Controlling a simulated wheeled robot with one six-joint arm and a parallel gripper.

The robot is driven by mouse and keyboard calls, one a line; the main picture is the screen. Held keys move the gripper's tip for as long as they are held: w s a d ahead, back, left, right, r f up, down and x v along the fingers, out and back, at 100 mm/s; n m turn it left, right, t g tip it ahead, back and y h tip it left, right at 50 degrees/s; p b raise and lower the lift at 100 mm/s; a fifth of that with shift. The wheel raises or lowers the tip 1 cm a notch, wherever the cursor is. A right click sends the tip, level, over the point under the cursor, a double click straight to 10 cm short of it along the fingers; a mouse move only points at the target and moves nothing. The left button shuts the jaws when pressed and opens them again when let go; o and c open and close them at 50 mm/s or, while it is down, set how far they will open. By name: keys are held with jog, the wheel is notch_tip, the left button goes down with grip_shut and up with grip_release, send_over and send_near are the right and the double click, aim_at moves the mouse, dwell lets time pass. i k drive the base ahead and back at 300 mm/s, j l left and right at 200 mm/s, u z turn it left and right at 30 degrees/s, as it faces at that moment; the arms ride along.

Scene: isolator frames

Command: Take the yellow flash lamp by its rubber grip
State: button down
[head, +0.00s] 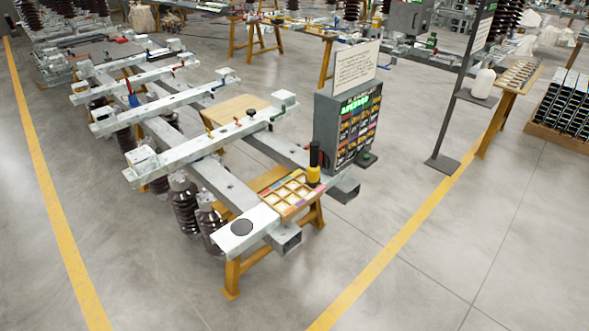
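A small upright thing with a yellow lower part and a black upper part, which looks like the yellow flash lamp (313,175), stands at the near right end of the steel frame. Its black upper part (314,154) looks like the rubber grip and points up. It stands beside a compartment tray (272,204) and just in front of a grey cabinet (324,128). Nothing covers the lamp from this side. My gripper is not in view.
The steel isolator frame (219,180) rests on yellow trestles (232,279), with brown insulators (184,205) below. A sign (356,65) stands above the cabinet. A dark post (462,90) stands to the right. The grey floor (400,285) in front is clear.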

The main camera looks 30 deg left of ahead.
aim_at(312, 179)
jog(key=u, duration=1.3)
jog(key=i+l, duration=0.1)
jog(key=i, duration=0.45)
jog(key=i+l+u, duration=0.15)
jog(key=i, duration=0.45)
